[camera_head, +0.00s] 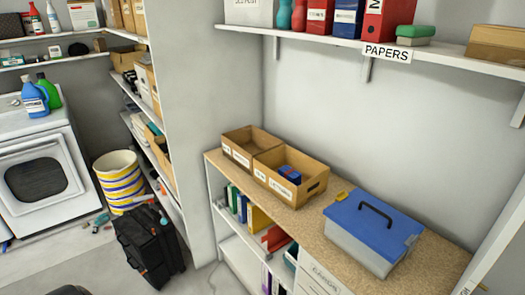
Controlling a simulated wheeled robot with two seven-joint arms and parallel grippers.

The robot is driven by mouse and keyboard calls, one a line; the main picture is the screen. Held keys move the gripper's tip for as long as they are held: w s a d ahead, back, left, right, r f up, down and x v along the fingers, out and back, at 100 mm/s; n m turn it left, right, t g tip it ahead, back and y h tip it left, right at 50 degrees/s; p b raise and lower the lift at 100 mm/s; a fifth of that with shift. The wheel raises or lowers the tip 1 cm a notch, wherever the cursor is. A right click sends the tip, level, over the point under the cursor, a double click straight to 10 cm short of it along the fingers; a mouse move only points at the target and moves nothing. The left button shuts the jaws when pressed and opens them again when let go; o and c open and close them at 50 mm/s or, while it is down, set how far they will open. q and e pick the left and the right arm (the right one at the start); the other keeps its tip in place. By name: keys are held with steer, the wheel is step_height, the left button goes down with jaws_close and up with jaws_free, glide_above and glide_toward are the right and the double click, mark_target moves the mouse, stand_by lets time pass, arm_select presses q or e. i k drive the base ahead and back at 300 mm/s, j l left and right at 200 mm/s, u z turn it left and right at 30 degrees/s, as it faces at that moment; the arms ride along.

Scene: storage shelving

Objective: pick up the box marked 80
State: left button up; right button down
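I cannot make out a box marked 80 in the head view. Two open cardboard boxes stand side by side on the wood-topped cabinet: a rear left box (238,137) and a front right box (318,178). Both have small white labels on the front that are too small to read surely. A blue item (290,174) lies inside the front right box. More cardboard boxes (144,82) sit on the side shelving, with no number legible. Neither of my grippers is in view.
A grey toolbox with blue lid (368,228) stands on the cabinet top (310,216). Above, a wall shelf (340,43) labelled PAPERS holds binders. On the floor at left are a black case (148,245), a striped bucket (120,182) and scattered tools; a washing machine (45,170) stands behind.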

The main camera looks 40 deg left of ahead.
mark_target(241, 145)
steer(key=i+j+u, duration=0.4)
steer(key=i+j, duration=0.4)
